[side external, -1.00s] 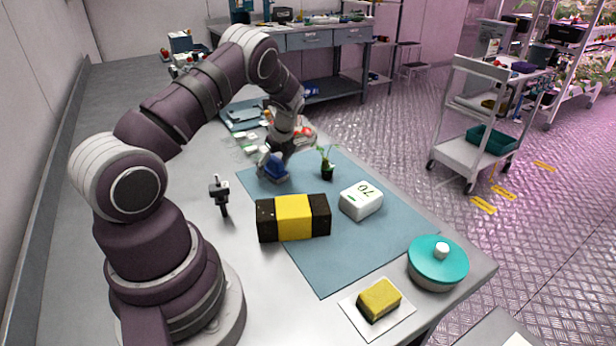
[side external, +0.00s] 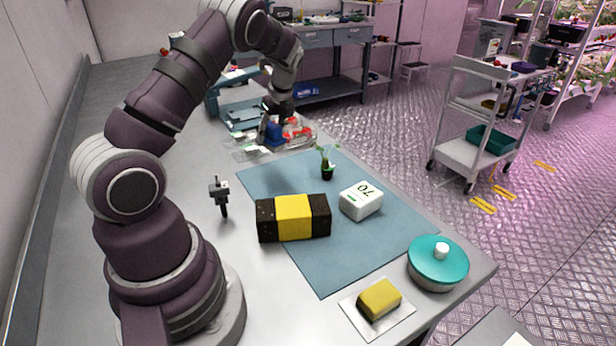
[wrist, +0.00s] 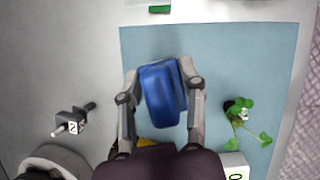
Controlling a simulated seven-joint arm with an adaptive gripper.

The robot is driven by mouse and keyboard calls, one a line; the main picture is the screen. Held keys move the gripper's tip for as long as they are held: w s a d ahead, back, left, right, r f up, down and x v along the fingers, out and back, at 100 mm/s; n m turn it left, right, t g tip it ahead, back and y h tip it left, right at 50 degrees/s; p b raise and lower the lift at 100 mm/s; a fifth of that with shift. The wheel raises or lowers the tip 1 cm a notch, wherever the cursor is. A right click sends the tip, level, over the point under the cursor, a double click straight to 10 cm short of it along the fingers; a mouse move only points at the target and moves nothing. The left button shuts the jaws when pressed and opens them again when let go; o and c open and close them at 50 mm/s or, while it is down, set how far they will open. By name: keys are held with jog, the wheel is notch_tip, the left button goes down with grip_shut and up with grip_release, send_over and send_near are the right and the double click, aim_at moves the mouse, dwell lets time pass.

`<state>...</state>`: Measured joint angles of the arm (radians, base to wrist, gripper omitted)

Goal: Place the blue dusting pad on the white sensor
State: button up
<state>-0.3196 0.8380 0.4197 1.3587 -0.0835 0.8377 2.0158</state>
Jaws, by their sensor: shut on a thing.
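The blue dusting pad (wrist: 160,95) is gripped between both fingers of my gripper (wrist: 160,76) in the wrist view. In the side view the pad (side external: 274,134) and my gripper (side external: 270,127) are raised near the far end of the blue-grey mat (side external: 345,255), partly hidden by the arm. The white sensor (side external: 361,203) is a small rounded white box marked "70", lying on the right part of the mat, well apart from the pad. Its edge shows at the bottom of the wrist view (wrist: 235,160). Its top looks bare.
A black and yellow block (side external: 293,218) stands left of the sensor, a small potted plant (side external: 327,163) behind it. A teal-lidded pot (side external: 437,262) and a yellow sponge (side external: 379,299) are in front. A small black tool (side external: 220,194) stands left. Clear boxes with red fruit (side external: 298,132) lie behind.

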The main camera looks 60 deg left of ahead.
jog(key=s+d+r+m+t, duration=0.1)
jog(key=s+d+m, duration=0.15)
jog(key=d, duration=0.75)
jog(key=s+d+m+t, duration=0.2)
jog(key=d+m, duration=0.2)
jog(key=d, duration=0.7)
send_over(359, 186)
jog(key=d, duration=0.1)
jog(key=shift+s+d+f+m, duration=0.1)
jog(key=shift+s+f+m, duration=0.25)
jog(key=shift+f, duration=2.05)
jog(key=shift+f, duration=0.15)
jog(key=o, duration=1.2)
jog(key=shift+c, duration=0.2)
